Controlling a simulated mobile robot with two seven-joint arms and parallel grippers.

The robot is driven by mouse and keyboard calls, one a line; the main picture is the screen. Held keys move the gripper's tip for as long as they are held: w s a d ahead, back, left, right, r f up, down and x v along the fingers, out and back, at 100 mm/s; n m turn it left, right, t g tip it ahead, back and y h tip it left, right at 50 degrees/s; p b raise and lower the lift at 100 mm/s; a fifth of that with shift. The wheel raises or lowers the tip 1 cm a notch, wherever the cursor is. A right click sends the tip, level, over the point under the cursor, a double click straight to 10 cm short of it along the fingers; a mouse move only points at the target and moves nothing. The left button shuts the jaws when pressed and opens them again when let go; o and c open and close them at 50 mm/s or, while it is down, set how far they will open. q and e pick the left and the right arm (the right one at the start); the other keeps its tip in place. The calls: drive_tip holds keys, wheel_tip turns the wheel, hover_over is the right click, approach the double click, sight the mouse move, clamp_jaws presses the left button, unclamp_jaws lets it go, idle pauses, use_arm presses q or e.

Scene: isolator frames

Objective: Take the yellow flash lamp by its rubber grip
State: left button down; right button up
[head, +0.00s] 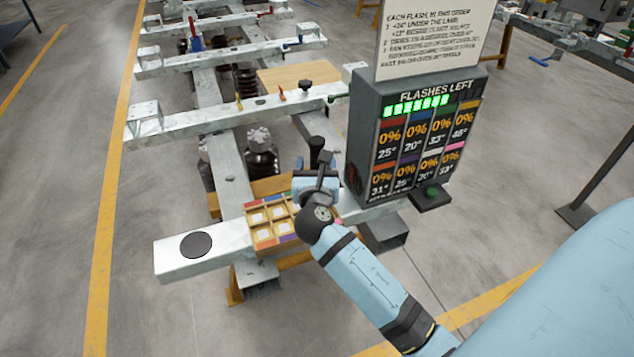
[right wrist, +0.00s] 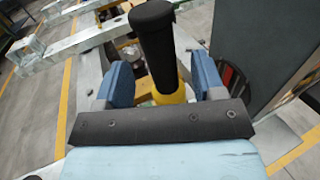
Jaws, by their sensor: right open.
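The flash lamp stands between the two blue fingers of my right gripper (right wrist: 160,66) in the right wrist view. Its black rubber grip (right wrist: 154,38) rises past the fingers, with a yellow part (right wrist: 175,96) low between them. The right gripper is open, with its fingers on either side of the lamp; I cannot tell whether either one touches it. In the head view, my right gripper (head: 315,172) is over the white frame, and a black upright end (head: 316,146) shows just behind it. My left gripper is not in view.
A grey display box (head: 415,130) with a sign stands close to the right of the gripper. A wooden tray (head: 263,236) with coloured compartments lies beside the wrist. A dark disc (head: 196,244) is on the white beam (head: 170,262). Dark ribbed parts (head: 261,150) stand behind.

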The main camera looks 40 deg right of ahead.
drive_tip(key=shift+w+d+f+b, duration=0.1)
drive_tip(key=shift+w+d+b, duration=0.2)
drive_tip(key=shift+w+b, duration=0.05)
drive_tip(key=b+x, duration=0.2)
drive_tip(key=x, duration=0.1)
drive_tip(key=shift+w+d, duration=0.2)
drive_tip(key=shift+w, duration=0.1)
drive_tip(key=shift+w+d, duration=0.15)
drive_tip(key=shift+w, duration=0.05)
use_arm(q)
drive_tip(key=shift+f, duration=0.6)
use_arm(e)
clamp_jaws()
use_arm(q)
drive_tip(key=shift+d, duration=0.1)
